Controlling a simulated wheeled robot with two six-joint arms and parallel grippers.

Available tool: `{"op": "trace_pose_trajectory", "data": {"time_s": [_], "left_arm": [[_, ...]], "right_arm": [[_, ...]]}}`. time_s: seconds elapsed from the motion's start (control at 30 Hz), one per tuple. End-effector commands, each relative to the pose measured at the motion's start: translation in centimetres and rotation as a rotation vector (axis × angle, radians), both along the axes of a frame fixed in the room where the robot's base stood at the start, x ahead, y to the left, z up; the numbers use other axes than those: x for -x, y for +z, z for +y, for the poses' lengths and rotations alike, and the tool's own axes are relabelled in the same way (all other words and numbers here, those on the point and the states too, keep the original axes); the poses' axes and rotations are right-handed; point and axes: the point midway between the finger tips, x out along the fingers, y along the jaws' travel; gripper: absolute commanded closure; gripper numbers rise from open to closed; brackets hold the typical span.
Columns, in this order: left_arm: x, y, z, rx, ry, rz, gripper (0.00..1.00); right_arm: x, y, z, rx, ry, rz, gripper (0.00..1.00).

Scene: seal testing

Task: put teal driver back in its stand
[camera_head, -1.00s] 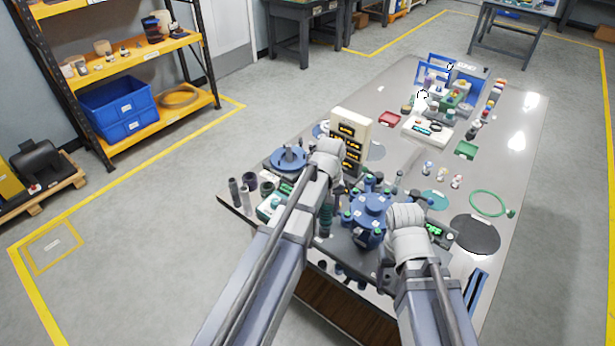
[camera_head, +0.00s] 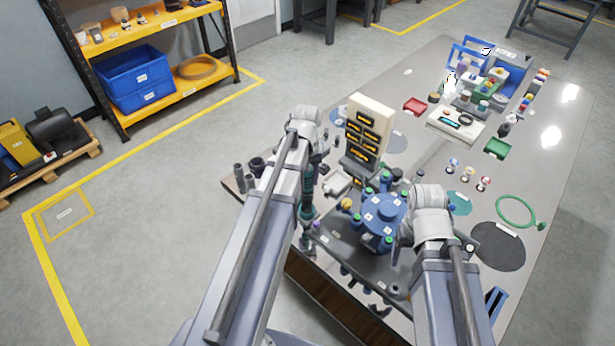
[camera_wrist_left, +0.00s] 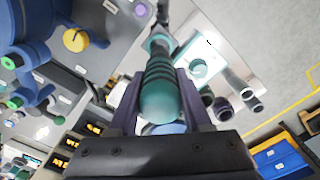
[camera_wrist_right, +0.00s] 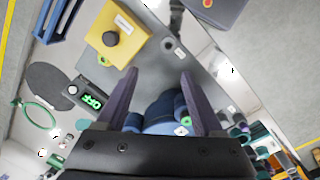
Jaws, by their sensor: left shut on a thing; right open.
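The teal driver (camera_wrist_left: 160,92) has a ribbed handle with a rounded end and lies between my left gripper's fingers (camera_wrist_left: 158,82). The gripper is shut on the handle. In the head view the driver (camera_head: 308,192) hangs roughly upright below my left wrist, near the table's left edge, partly hidden by the arm. I cannot tell whether its tip touches anything. I cannot clearly make out its stand. My right gripper (camera_wrist_right: 160,78) is open and empty, over the blue flanged part (camera_wrist_right: 160,112), which also shows in the head view (camera_head: 383,214).
A cream panel with dark labelled slots (camera_head: 369,128) stands upright behind the blue part. Dark tubes (camera_head: 240,176) stand at the table's left edge. A white and teal box (camera_wrist_left: 203,62) lies beyond the driver. A yellow block (camera_wrist_right: 117,32) is near my right gripper.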

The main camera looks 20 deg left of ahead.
Motion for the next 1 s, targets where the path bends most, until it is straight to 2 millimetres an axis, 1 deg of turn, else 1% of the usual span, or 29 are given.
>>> {"op": "trace_pose_trajectory", "data": {"time_s": [0.03,0.2,0.4,1.0], "left_arm": [[0.0,-0.7,0.0,0.0,0.0,0.0,1.0],[0.0,-2.1,0.0,0.0,0.0,0.0,1.0],[0.0,-3.4,0.0,0.0,0.0,0.0,1.0],[0.0,-3.4,0.0,0.0,0.0,0.0,1.0]], "right_arm": [[0.0,-0.7,0.0,0.0,0.0,0.0,0.31],[0.0,-2.1,0.0,0.0,0.0,0.0,0.31],[0.0,-3.4,0.0,0.0,0.0,0.0,0.31],[0.0,-3.5,0.0,0.0,0.0,0.0,0.31]]}}
